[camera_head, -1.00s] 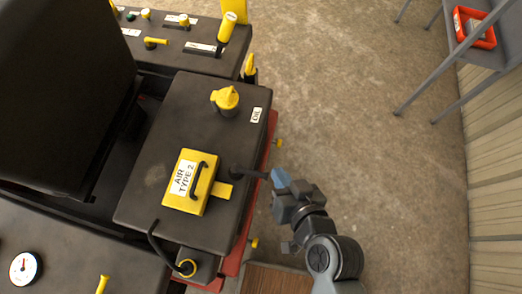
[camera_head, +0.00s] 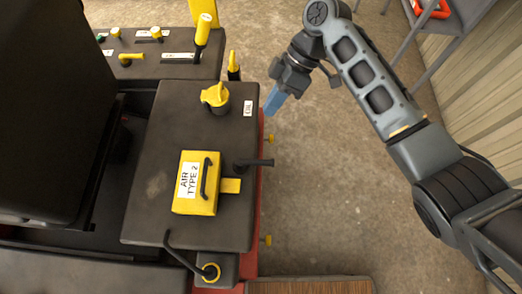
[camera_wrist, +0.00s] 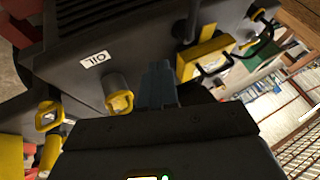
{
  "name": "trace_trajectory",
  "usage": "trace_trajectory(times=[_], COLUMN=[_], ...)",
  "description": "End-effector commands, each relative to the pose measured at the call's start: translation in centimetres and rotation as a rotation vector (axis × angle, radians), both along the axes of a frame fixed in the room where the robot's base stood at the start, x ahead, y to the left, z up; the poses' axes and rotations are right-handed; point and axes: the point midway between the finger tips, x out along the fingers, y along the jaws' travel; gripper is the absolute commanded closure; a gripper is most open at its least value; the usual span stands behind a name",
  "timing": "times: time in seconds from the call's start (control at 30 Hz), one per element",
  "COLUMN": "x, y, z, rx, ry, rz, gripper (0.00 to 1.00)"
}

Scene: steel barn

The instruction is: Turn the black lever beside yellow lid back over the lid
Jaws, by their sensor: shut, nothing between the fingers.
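The yellow lid (camera_head: 211,190), labelled AIR TYPE 2, is closed on the dark grey box, with a black handle across it and a yellow tab on its right. The black lever (camera_head: 255,163) stands beside the lid and points right, away from it, past the box's right edge. My gripper (camera_head: 272,101) is shut and empty, above and right of the lever in the head view, apart from it.
A yellow cap (camera_head: 215,95) and an OIL label (camera_head: 248,108) are on the box near my gripper. A bent black lever (camera_head: 181,252) with a yellow ring is at the near corner. Floor right of the machine is clear; a grey table stands farther off.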

Motion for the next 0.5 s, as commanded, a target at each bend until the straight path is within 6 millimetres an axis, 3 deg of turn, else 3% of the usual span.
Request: trace_trajectory(times=[0.1, 0.2, 0.5], x=[1.0, 1.2, 1.3], y=[-2.1, -2.9, -3.1], z=[1.1, 1.6, 1.8], rx=[-0.041, -0.056, -0.059], ry=[0.022, 0.034, 0.037], rz=[0.059, 0.084, 0.089], gripper=[1.0, 1.0, 1.0])
